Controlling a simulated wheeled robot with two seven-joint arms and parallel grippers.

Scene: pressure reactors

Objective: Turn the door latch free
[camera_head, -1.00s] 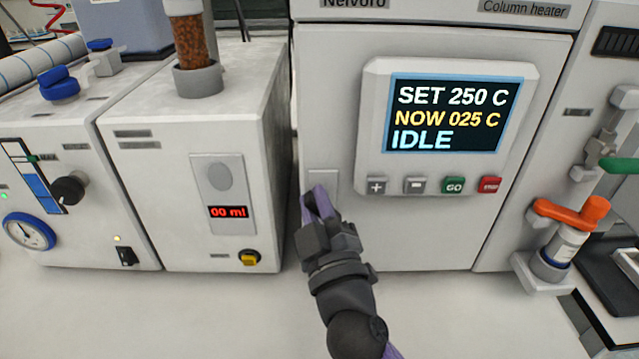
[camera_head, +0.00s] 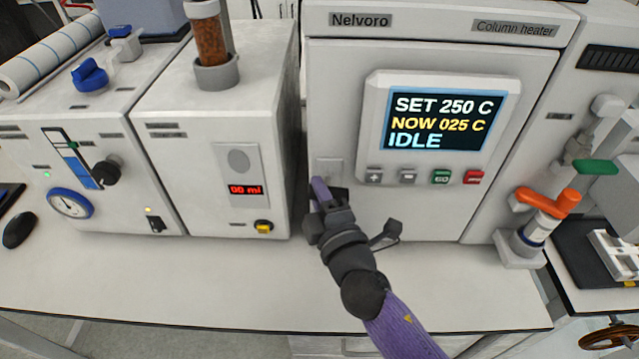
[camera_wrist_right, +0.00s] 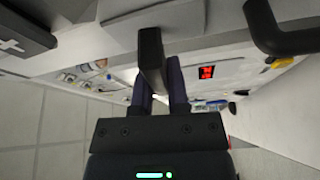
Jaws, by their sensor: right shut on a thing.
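The column heater door (camera_head: 415,225) is a white front panel with its latch at the left edge. A pale latch plate (camera_head: 328,170) shows just above my right gripper (camera_head: 322,192). In the right wrist view my right gripper (camera_wrist_right: 162,88) has its two purple fingers shut on a dark bar, the latch (camera_wrist_right: 150,55), below a pale plate. In the head view the gripper hides most of the latch. The door looks closed. My left gripper is in neither view.
The heater's display panel (camera_head: 437,125) reads IDLE, with buttons below it. A white pump unit (camera_head: 215,130) stands close on the left. An orange-handled valve (camera_head: 545,203) is on the right. A dark curved handle (camera_wrist_right: 285,30) shows in the wrist view. Bare bench lies in front.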

